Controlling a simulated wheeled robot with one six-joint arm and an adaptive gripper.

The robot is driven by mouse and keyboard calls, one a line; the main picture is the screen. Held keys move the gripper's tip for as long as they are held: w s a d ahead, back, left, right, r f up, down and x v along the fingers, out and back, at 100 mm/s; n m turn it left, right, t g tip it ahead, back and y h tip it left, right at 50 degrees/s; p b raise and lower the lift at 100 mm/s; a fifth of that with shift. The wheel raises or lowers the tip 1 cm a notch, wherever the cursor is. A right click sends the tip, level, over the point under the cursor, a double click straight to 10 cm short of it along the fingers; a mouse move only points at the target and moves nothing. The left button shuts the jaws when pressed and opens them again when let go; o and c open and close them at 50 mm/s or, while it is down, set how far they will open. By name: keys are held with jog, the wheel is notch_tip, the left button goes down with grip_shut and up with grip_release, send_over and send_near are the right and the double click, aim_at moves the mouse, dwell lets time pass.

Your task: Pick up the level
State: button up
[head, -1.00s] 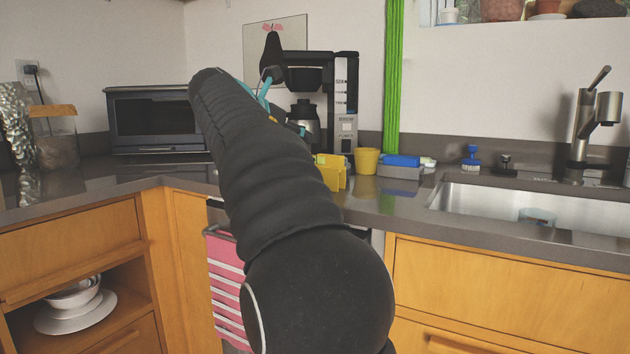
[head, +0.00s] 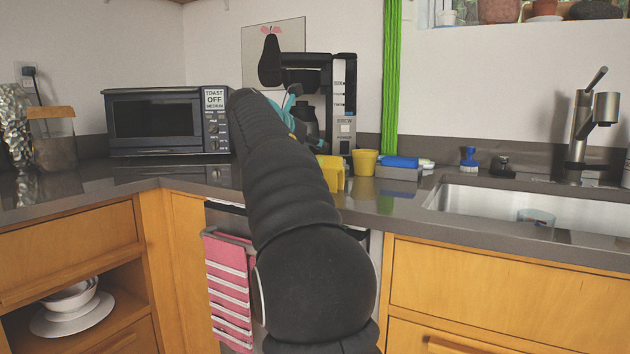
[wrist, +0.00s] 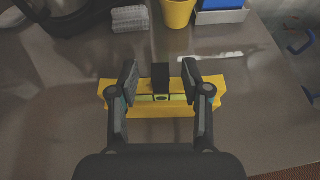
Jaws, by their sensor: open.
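The level is a yellow bar (wrist: 178,110) with a pale green vial in its middle, lying on the dark counter in the wrist view. In the head view its yellow end (head: 332,173) shows beside my arm, and the rest is hidden. My gripper (wrist: 160,82) is open, with its two fingers apart over the level's middle part. A dark block (wrist: 160,77) shows between the fingers; I cannot tell whether it belongs to the level. I cannot tell whether the fingers touch the level.
A yellow cup (head: 365,162) and a grey holder with a blue top (head: 400,168) stand near the level. A coffee maker (head: 343,100) stands behind, a toaster oven (head: 168,122) to the left. The sink (head: 500,205) is to the right.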

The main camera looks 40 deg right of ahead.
grip_shut()
jog(key=shift+r, duration=0.1)
notch_tip(320, 180, up, 10)
jog(key=p, duration=0.5)
dwell(0.3)
